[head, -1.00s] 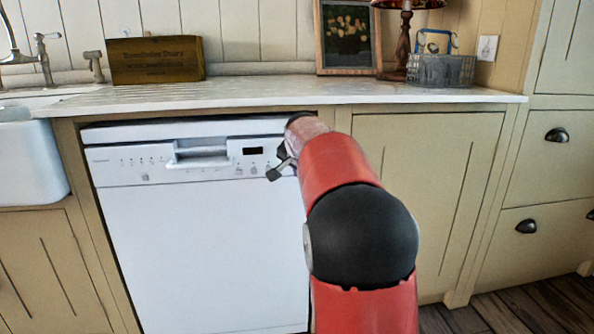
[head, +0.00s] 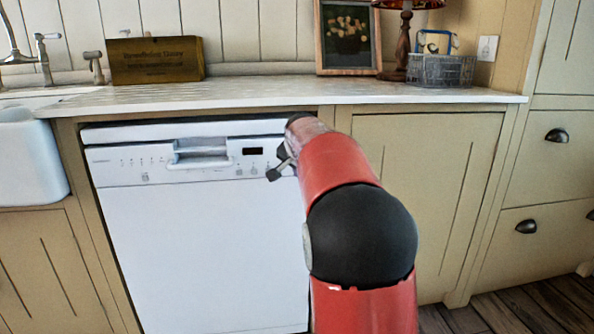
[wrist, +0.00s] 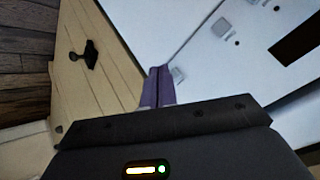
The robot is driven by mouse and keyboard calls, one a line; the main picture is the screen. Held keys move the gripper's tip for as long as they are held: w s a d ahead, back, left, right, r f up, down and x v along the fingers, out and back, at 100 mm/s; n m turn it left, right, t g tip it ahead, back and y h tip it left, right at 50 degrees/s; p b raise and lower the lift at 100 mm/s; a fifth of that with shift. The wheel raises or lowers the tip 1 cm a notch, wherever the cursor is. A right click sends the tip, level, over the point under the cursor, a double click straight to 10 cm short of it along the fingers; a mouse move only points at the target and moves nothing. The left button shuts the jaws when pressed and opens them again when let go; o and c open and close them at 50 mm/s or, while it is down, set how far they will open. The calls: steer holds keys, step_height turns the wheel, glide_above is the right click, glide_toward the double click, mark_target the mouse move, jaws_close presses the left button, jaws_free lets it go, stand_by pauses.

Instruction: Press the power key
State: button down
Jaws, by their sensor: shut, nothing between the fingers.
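The white dishwasher (head: 205,250) stands under the counter, with its control panel (head: 215,170) along the top of the door. In the wrist view, my gripper (wrist: 158,72) is shut and empty, its purple fingers pointing at the panel's end. A small light square key (wrist: 178,74) lies just right of the fingertips, partly hidden by them. I cannot tell whether they touch. Another square key (wrist: 222,26) and the dark display (wrist: 298,38) lie farther along. No label reads clearly enough to name the power key.
The counter (head: 290,92) overhangs just above the panel. A cream cupboard door (head: 440,190) adjoins the dishwasher on the right, and a white sink (head: 30,155) is at the left. A wooden box (head: 155,60) and a wire basket (head: 440,70) stand on the counter.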

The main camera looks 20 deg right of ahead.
steer(key=shift+w+d+p, duration=0.1)
steer(key=shift+w+p, duration=0.2)
steer(key=shift+w, duration=0.1)
steer(key=shift+w, duration=0.15)
stand_by(0.4)
steer(key=shift+s, duration=0.6)
steer(key=shift+b, duration=0.35)
steer(key=s+a+b, duration=0.2)
steer(key=s+b, duration=0.1)
steer(key=s, duration=0.2)
steer(key=shift+s, duration=0.4)
